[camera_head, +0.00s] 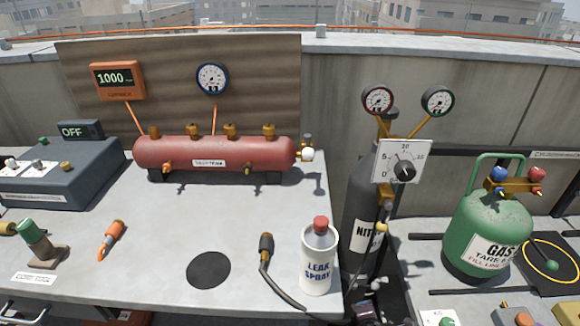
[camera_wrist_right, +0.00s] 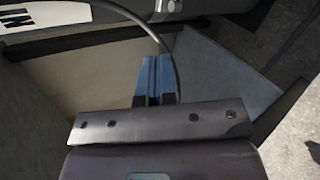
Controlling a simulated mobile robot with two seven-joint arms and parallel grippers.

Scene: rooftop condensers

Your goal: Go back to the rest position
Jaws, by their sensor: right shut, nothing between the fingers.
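My right gripper (camera_wrist_right: 150,78) shows in the right wrist view, its two blue fingertips together and nothing held between them. A dark hose or cable curves just past the fingertips. Part of a dark body with a white label lies beyond, at the upper left of that view. My left gripper is not in the head view, and no left wrist view is given.
The grey bench (camera_head: 160,262) holds a red manifold (camera_head: 210,152), a leak spray bottle (camera_head: 318,262), a black-handled hose end (camera_head: 266,248) and an orange-handled tool (camera_head: 111,238). A dark nitrogen cylinder (camera_head: 358,205) and a green gas cylinder (camera_head: 484,230) stand at right.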

